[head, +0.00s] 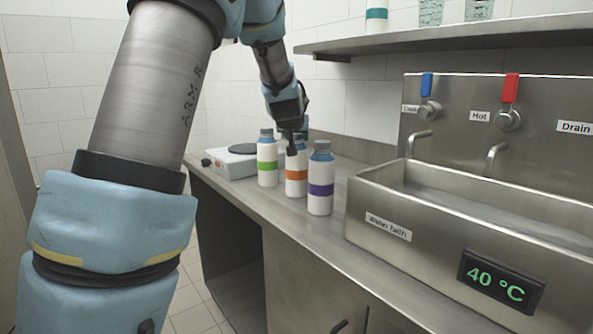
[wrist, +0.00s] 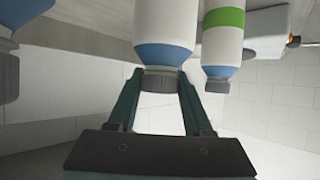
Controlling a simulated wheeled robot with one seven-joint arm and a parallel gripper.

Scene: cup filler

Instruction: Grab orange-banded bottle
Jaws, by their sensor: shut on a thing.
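The orange-banded bottle (head: 296,174) stands upright on the steel counter, between the green-banded bottle (head: 267,160) and the purple-banded bottle (head: 320,188). My gripper (head: 293,140) comes down on its top from above and hides its cap in the head view. In the wrist view, which is upside down, my gripper (wrist: 162,76) has one finger on each side of the grey cap and neck of a white bottle (wrist: 165,22) with a blue shoulder. My gripper is shut on it. Its band is outside that view. The green-banded bottle (wrist: 222,42) is just beside it.
A white hotplate-like device (head: 232,162) sits behind the bottles. A steel water bath (head: 470,230) reading 40 °C stands to the right, under taps. A shelf (head: 450,35) is on the wall above. The counter (head: 290,222) is bare in front of the bottles.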

